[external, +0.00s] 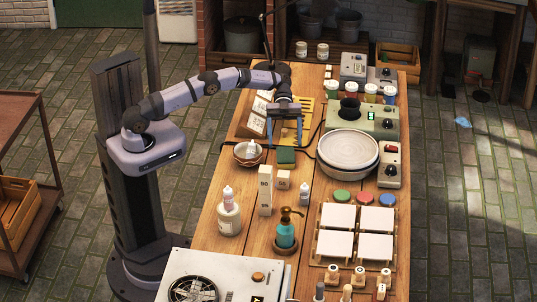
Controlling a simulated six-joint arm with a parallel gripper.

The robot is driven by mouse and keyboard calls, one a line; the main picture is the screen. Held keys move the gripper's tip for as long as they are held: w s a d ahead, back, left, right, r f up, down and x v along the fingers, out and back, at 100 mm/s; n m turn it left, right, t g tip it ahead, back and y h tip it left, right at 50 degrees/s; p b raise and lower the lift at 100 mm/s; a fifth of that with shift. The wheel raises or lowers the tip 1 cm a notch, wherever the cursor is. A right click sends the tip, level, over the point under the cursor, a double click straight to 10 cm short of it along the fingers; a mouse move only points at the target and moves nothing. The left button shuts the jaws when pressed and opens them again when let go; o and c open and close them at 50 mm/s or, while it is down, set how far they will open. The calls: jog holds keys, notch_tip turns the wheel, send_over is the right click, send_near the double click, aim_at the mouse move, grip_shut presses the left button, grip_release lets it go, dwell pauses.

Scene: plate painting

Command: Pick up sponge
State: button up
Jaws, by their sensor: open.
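A small dark green block, which looks like the sponge (286,156), lies flat on the wooden table (235,215) near its middle. My gripper (284,138) points down with its two fingers spread apart. In the picture the fingertips are just above and behind the green block. I cannot tell the exact height of the fingers or whether they touch anything.
A small bowl (247,157) stands left of the block, and a stack of pale plates (349,153) stands to its right. White blocks (265,185) and a teal pump bottle (286,232) are in front. A yellow slotted rack (303,107) lies behind.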

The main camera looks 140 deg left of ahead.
aim_at(285, 151)
jog(key=shift+p+x, duration=0.55)
jog(key=shift+x, duration=1.95)
jog(key=c, duration=1.1)
